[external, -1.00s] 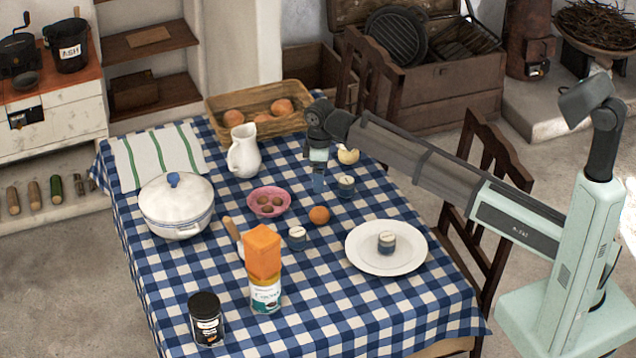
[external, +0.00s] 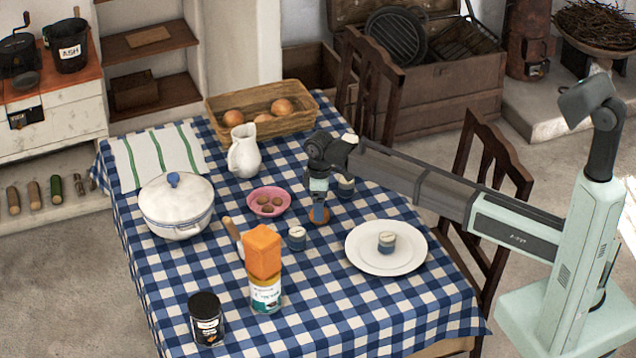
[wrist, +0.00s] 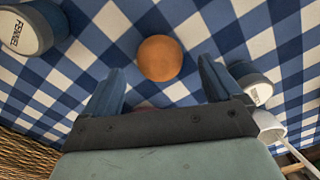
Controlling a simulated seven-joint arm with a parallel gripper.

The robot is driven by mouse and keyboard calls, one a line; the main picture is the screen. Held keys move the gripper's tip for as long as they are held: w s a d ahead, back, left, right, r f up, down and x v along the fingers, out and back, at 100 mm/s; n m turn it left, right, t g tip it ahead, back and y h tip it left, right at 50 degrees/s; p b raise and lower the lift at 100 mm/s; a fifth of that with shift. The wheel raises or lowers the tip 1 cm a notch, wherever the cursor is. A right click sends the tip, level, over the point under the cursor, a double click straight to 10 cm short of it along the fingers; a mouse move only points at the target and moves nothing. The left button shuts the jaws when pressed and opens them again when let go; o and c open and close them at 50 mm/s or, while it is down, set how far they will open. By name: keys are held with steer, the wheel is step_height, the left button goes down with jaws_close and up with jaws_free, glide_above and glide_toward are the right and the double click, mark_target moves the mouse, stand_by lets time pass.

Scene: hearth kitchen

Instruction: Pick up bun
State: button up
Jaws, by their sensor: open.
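A round brown bun (external: 319,216) lies on the checked tablecloth in the middle of the table, partly hidden behind my gripper in the external view. In the wrist view the whole bun (wrist: 160,58) shows just beyond the fingertips, midway between them. My gripper (external: 319,212) points down over the bun. Its two blue fingers (wrist: 161,75) are open, with nothing held between them. From these views I cannot tell exactly how high the fingertips are above the cloth.
Small jars stand close by: one left of the bun (external: 297,238), one behind it (external: 345,187), one on a white plate (external: 362,256). A pink bowl (external: 257,205) is to the left. A wicker basket (external: 228,103) with several buns stands at the back.

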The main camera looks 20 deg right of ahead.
step_height(320, 180, down, 4)
steer(key=shift+r, duration=0.25)
steer(key=c, duration=0.8)
